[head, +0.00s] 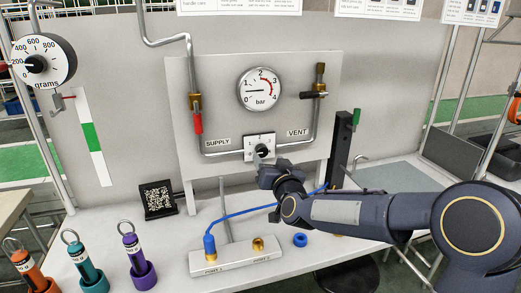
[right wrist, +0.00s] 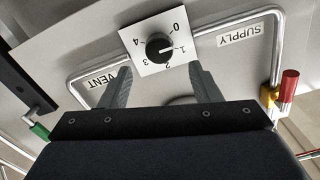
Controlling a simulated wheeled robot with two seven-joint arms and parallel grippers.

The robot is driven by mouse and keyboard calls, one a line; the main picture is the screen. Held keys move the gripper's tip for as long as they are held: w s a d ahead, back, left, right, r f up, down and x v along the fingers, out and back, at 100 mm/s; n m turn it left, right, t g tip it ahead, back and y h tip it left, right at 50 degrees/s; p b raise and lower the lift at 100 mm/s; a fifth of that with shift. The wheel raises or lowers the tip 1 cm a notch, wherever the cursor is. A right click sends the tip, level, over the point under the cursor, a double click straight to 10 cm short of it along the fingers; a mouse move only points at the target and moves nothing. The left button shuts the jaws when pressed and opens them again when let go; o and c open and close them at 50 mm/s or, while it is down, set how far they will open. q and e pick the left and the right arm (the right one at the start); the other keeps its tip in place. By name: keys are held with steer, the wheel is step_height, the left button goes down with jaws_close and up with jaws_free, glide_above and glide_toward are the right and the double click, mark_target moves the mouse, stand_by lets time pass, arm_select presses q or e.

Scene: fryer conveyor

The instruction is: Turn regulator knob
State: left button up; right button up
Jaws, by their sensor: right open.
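The regulator knob (head: 262,151) is a black knob on a white square dial plate, mounted low on the grey panel (head: 220,90) between the SUPPLY and VENT labels. In the right wrist view the knob (right wrist: 159,47) sits on its plate marked 0 to 4, its pale pointer toward 1. My right gripper (right wrist: 160,80) is open, its two fingers apart on either side of the view below the knob, not touching it. In the head view the right gripper (head: 268,172) is just below and in front of the knob. The left gripper is not seen.
A round bar gauge (head: 260,89) above the knob has its needle near 1. A red-handled valve (head: 197,122) is on the supply pipe. A blue hose (head: 240,214) runs from a manifold block (head: 235,256) on the bench. Colored cylinders stand at left.

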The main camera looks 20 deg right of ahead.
mark_target(264, 152)
steer(key=w+p, duration=0.1)
steer(key=w, duration=0.5)
steer(key=shift+a, duration=0.1)
steer(key=shift+c, duration=0.5)
steer(key=c, duration=0.9)
steer(key=shift+f+m+b, duration=0.25)
steer(key=shift+m+b, duration=0.65)
steer(key=shift+b, duration=0.45)
steer(key=m+b, duration=0.6)
steer(key=m, duration=0.1)
steer(key=shift+d+m+b, duration=0.2)
steer(key=shift+m+b, duration=0.75)
steer(key=shift+m, duration=0.65)
